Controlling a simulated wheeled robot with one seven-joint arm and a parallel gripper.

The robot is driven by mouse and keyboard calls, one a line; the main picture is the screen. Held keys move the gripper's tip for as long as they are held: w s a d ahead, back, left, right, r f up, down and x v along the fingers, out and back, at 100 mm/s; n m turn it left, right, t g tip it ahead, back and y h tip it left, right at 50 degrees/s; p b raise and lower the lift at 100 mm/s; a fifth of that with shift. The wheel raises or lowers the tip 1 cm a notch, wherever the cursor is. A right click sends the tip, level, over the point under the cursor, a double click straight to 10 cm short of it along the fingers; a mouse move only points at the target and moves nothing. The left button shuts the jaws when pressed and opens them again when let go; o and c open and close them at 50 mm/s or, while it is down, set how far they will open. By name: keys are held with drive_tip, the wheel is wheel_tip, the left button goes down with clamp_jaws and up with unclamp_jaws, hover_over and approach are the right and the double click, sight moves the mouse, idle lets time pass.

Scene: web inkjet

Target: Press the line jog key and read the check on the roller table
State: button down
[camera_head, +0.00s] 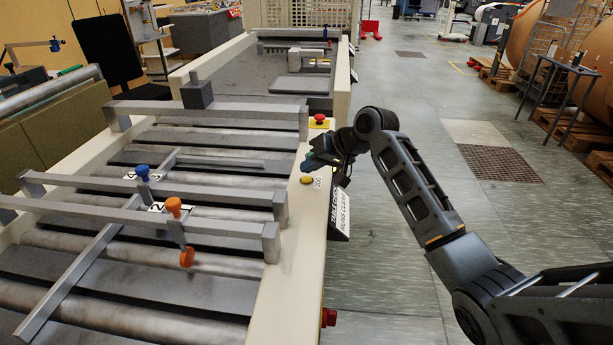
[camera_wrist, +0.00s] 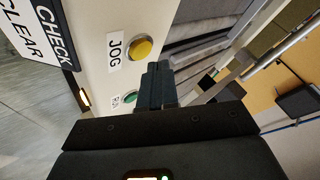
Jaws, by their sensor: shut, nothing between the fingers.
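The jog key is a round yellow button (camera_head: 307,180) on the cream side rail of the roller table (camera_head: 285,290). In the wrist view the yellow button (camera_wrist: 140,47) sits beside a white JOG label (camera_wrist: 114,52). A green button (camera_wrist: 130,97) with a partly hidden label is nearer my fingers. The check sign (camera_head: 340,208) hangs on the rail's outer side; "CHECK" and "CLEAR" are readable on the sign in the wrist view (camera_wrist: 52,35). My gripper (camera_head: 308,163) is shut and empty, just beyond the yellow button in the head view. Its fingertips (camera_wrist: 157,68) appear apart from the yellow button.
A red stop button (camera_head: 319,119) stands on the rail beyond my gripper. Crossbars with orange knobs (camera_head: 173,206) and a blue knob (camera_head: 142,171) span the rollers. A red part (camera_head: 328,317) juts from the near rail side. The floor to the right is open.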

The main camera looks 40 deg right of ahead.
sight(311, 179)
drive_tip(key=shift+r, duration=0.1)
wheel_tip(311, 179, up, 5)
drive_tip(key=p, duration=0.4)
drive_tip(key=shift+p, duration=0.35)
idle(0.7)
